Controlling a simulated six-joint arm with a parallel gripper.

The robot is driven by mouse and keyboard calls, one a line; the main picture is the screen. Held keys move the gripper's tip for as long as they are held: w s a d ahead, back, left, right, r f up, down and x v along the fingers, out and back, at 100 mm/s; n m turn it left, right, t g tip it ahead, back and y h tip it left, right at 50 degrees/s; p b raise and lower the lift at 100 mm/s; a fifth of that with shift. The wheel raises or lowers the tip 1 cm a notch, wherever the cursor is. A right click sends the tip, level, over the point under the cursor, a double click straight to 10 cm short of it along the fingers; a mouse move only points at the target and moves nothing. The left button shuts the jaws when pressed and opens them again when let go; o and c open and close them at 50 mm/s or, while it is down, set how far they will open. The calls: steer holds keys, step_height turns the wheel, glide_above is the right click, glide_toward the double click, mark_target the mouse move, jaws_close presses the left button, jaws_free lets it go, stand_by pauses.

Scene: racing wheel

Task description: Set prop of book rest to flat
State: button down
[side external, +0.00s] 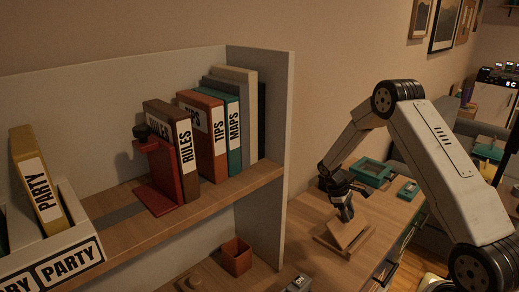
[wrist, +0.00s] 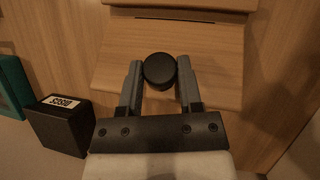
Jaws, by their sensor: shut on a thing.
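The book rest (side external: 352,228) is a small wooden stand on the desk, right of the shelf in the side view. Its panel looks tilted up above a flat wooden base (side external: 331,243). In the wrist view the wooden panel (wrist: 215,65) fills the upper middle, with a round black knob (wrist: 159,68) near its middle. My gripper (wrist: 158,78) has one grey finger on each side of the knob and is shut on it. In the side view my gripper (side external: 347,214) reaches down onto the rest and hides part of it. The prop behind the panel is hidden.
A shelf with binders (side external: 210,135) and a red bookend (side external: 160,175) stands at the left. A teal tray (side external: 371,172) lies behind the rest. A black labelled box (wrist: 62,125) sits left of the rest in the wrist view.

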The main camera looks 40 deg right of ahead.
mark_target(339, 213)
steer(key=shift+w+f+g, duration=0.6)
steer(key=shift+w+g, duration=0.35)
steer(key=shift+g, duration=0.15)
steer(key=shift+w+f+n+g, duration=0.3)
steer(key=shift+w+f+g, duration=0.35)
steer(key=shift+g, duration=0.45)
steer(key=shift+w+f, duration=0.35)
steer(key=shift+f, duration=0.2)
steer(key=shift+w+f, duration=0.35)
steer(key=shift+f, duration=0.2)
steer(key=shift+c, duration=1.3)
jaws_free()
steer(key=shift+r, duration=0.1)
steer(key=v, duration=0.7)
steer(key=shift+w+r, duration=0.2)
steer(key=shift+w, duration=0.05)
steer(key=shift+a, duration=0.15)
